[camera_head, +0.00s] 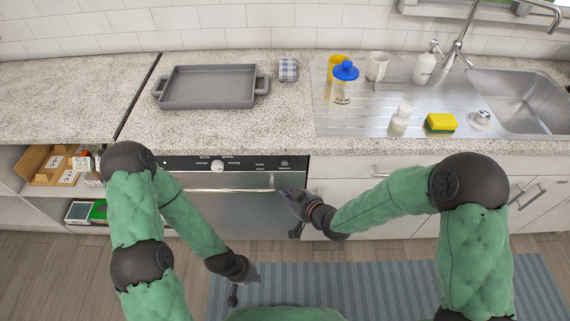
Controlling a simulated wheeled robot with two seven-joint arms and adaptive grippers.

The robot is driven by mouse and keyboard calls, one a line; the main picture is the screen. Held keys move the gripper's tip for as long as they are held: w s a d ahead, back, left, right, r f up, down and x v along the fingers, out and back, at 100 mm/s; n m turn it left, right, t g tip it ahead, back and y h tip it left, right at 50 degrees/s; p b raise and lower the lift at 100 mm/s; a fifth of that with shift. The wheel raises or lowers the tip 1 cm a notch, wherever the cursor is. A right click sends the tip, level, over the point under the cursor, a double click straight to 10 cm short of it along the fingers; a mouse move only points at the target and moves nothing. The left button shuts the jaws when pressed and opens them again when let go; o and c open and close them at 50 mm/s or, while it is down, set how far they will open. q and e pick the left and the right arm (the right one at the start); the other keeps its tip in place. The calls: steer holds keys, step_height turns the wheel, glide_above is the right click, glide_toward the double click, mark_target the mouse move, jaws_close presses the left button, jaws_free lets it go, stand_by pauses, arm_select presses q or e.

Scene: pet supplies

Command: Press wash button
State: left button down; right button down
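The dishwasher has a dark control panel (250,165) along its top edge, just under the counter. The panel carries a round light knob (217,166), small white labels and a further round mark at its right end; the lettering is too small to read surely. The dishwasher's silver door (215,212) is shut. My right gripper (291,211) is open and empty in front of the door's right edge, below the panel's right end; I cannot tell whether it touches. My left gripper (244,287) is open and empty, low over the floor near the mat.
A grey tray (208,87) and a checked cloth (288,69) lie on the counter. A blue-lidded container (343,88), white bottles, cups and a yellow sponge (440,122) stand by the sink (515,100). Open shelves (38,193) are at left. A striped mat (390,290) covers the floor.

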steer(key=w, duration=0.7)
steer(key=shift+w, duration=0.3)
steer(key=shift+w+b, duration=0.1)
steer(key=shift+b, duration=0.2)
stand_by(0.9)
steer(key=shift+w, duration=0.35)
steer(key=shift+w, duration=0.4)
stand_by(0.6)
steer(key=shift+s, duration=0.85)
steer(key=shift+s, duration=2.5)
